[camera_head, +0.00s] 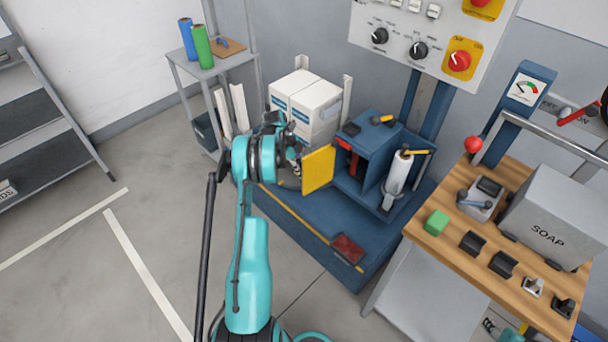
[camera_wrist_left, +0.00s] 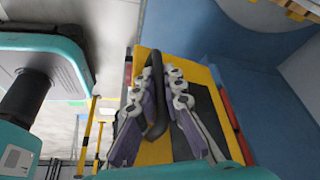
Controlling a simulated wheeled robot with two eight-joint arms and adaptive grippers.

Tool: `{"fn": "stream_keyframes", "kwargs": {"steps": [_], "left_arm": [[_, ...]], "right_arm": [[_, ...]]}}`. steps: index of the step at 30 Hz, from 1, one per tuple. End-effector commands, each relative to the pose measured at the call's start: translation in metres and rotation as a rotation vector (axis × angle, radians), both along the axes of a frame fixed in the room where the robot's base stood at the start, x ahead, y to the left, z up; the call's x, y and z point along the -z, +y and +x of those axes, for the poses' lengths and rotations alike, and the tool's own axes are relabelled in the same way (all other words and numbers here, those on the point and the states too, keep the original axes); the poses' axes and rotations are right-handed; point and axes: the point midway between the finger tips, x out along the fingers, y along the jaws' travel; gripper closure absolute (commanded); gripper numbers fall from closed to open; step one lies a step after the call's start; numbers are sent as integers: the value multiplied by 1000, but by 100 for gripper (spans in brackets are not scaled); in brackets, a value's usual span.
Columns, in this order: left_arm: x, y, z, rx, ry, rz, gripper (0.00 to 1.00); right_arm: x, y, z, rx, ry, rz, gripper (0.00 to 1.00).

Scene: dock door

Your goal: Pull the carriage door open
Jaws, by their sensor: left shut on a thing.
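The carriage is a blue open-fronted box (camera_head: 372,150) on a blue base. Its yellow door (camera_head: 319,168) stands swung out at an angle on the left side, and part of the inside shows. In the left wrist view the yellow door (camera_wrist_left: 152,152) has a dark panel and a black bar handle (camera_wrist_left: 157,118). My left gripper (camera_head: 295,167) is at the door's outer face, mostly hidden by its own wrist in the head view. In the left wrist view its fingers (camera_wrist_left: 160,78) are closed around the handle. A small part of what seems my right gripper (camera_head: 489,325) shows below the bench.
White boxes (camera_head: 306,105) stand behind the door. A wrapped roll (camera_head: 398,172) stands right of the carriage. A wooden bench (camera_head: 446,249) with a soap box (camera_head: 548,217) is at the right. A control panel (camera_head: 430,42) hangs above. The floor at left is clear.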

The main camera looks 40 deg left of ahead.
Motion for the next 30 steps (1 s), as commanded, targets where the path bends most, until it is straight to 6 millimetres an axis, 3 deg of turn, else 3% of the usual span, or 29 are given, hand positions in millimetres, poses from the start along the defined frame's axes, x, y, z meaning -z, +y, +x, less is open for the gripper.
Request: {"fn": "stream_keyframes", "kwargs": {"steps": [14,15,17,26,30], "left_arm": [[1,5,-3,12,8,3,100],[1,5,-3,12,8,3,86],[1,5,-3,12,7,3,70],[0,4,-1,14,4,2,69],[-10,7,-2,14,2,1,69]], "right_arm": [[0,0,0,0,0,0,60],[0,0,0,0,0,0,60],[0,0,0,0,0,0,60],[0,0,0,0,0,0,60],[0,0,0,0,0,0,60]]}}
